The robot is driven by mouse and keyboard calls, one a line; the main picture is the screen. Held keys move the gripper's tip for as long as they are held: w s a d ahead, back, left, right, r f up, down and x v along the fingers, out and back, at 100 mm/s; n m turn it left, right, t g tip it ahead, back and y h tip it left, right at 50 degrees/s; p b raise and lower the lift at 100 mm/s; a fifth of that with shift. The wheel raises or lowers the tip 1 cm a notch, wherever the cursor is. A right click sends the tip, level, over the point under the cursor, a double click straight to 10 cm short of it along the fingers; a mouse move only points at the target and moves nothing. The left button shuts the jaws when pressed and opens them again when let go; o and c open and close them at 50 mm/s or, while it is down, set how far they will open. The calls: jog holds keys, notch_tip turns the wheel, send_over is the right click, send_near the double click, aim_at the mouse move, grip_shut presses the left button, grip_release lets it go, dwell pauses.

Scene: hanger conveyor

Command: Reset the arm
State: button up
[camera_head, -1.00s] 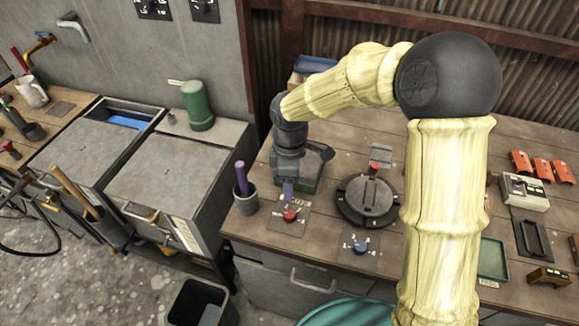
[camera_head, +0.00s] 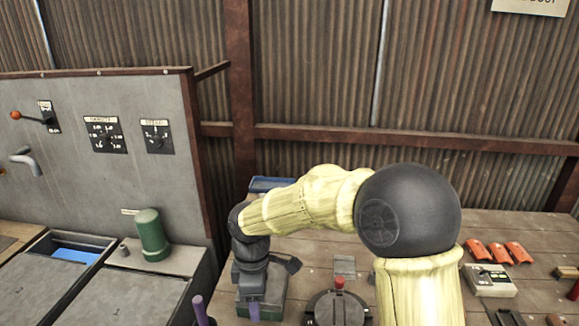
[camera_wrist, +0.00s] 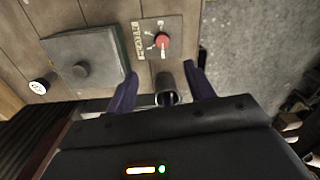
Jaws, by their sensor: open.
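My gripper (camera_wrist: 165,76) is open, with its two purple fingers spread in the wrist view. Nothing is clamped between them. A dark round cylinder (camera_wrist: 168,92) shows between the fingers; I cannot tell whether it touches either one. A red knob on a small labelled plate (camera_wrist: 162,41) lies beyond the fingertips. In the head view my gripper (camera_head: 254,311) hangs at the end of my bent arm at the bottom edge, over the wooden bench. Only a little purple of it shows, and the fingertips are cut off.
A green cylinder (camera_head: 152,235) stands on the grey cabinet at left. A purple rod (camera_head: 201,311) rises beside my gripper. A round dark fixture with a red top (camera_head: 338,300) and red pieces (camera_head: 497,253) are on the bench. A corrugated wall (camera_head: 430,85) stands behind.

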jog(key=s+d+f+m+t, duration=0.1)
jog(key=s+d+m, duration=0.3)
jog(key=d+m, duration=0.5)
jog(key=s+d+m+t, duration=0.2)
jog(key=s+d+m, duration=0.2)
jog(key=d+m, duration=0.5)
jog(key=d, duration=0.6)
jog(key=shift+s+d+f+m, duration=0.2)
jog(key=shift+d+f+m, duration=0.15)
jog(key=shift+d+m, duration=0.05)
